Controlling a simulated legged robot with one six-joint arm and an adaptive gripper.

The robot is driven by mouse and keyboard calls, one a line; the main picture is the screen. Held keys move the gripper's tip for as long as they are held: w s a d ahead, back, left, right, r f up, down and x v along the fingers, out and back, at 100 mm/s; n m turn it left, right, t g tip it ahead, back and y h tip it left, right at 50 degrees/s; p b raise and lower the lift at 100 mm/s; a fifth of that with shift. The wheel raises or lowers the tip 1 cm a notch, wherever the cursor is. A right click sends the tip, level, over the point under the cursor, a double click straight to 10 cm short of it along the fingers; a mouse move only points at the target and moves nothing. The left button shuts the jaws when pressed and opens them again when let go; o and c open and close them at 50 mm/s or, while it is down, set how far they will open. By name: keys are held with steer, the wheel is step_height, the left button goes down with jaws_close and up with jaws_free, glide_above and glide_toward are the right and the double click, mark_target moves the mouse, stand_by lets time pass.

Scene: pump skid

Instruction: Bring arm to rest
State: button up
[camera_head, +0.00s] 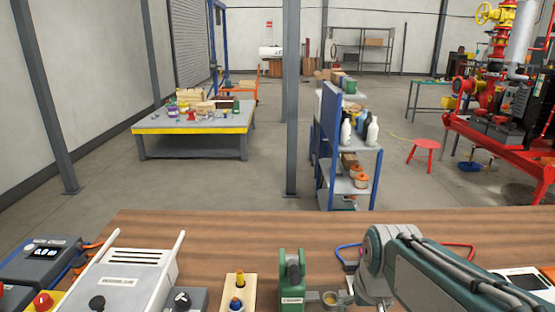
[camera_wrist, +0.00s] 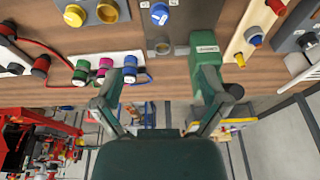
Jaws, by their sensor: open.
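My gripper (camera_wrist: 160,88) is open in the wrist view, with its two green-grey fingers spread wide and nothing seen between them. It is over the wooden bench (camera_head: 230,227), at the bench edge in the wrist view. A green labelled block (camera_wrist: 204,42) lies right by the right finger; I cannot tell whether they touch. The same block (camera_head: 291,278) stands upright on the bench in the head view, left of my arm. My arm is bent over the bench at the lower right there, and its fingertips cannot be made out.
A wooden holder (camera_head: 238,292), a grey case (camera_head: 125,275) and a meter (camera_head: 45,255) crowd the bench front. The far strip of bench is mostly clear. A shelf rack (camera_head: 350,160) stands beyond.

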steer(key=s+r+t, duration=0.2)
steer(key=s+r, duration=0.1)
steer(key=s, duration=0.7)
steer(key=shift+s+t, duration=0.3)
